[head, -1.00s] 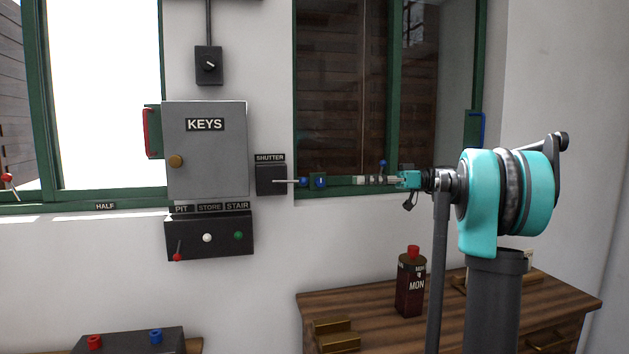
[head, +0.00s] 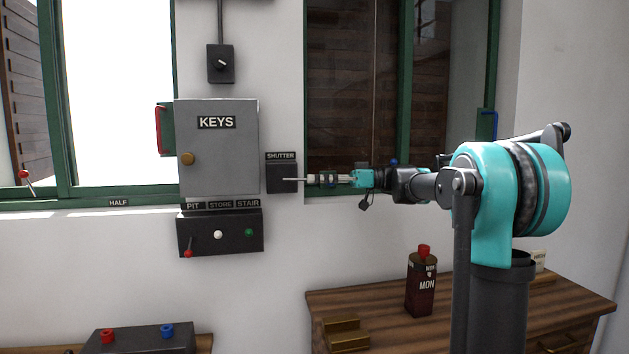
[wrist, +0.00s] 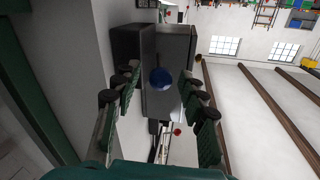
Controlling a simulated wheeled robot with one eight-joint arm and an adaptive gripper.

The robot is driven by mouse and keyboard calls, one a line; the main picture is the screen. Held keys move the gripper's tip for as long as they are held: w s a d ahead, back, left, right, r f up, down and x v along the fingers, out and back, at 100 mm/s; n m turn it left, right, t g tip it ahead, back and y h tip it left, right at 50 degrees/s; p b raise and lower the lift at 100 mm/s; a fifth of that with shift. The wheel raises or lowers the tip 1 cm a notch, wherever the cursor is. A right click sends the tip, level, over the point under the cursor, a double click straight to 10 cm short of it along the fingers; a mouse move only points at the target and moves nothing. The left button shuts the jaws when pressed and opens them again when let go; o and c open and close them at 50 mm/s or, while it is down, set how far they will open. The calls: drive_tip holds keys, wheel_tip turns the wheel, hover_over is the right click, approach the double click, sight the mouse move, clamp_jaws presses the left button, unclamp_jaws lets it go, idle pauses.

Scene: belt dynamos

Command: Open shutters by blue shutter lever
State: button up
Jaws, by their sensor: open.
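The shutter lever is a thin pale rod (head: 294,180) pointing right out of the black box labelled SHUTTER (head: 282,178). In the wrist view its blue ball knob (wrist: 161,78) shows between my open fingers, with space on both sides. In the head view the knob is hidden by my gripper (head: 318,180), which sits at the end of the rod. In the wrist view my gripper (wrist: 160,105) has its finger pads to the left and right of the knob. I cannot tell whether the knob lies fully between the fingertips or just ahead of them.
The grey KEYS cabinet (head: 230,160) is left of the shutter box. Below it is a black switch panel (head: 221,232) with red, white and green knobs. A dark shuttered window (head: 350,90) is behind my arm. A bottle (head: 422,288) stands on the wooden table (head: 480,300).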

drive_tip(key=shift+s+a, duration=0.1)
drive_tip(key=shift+a, duration=0.4)
clamp_jaws()
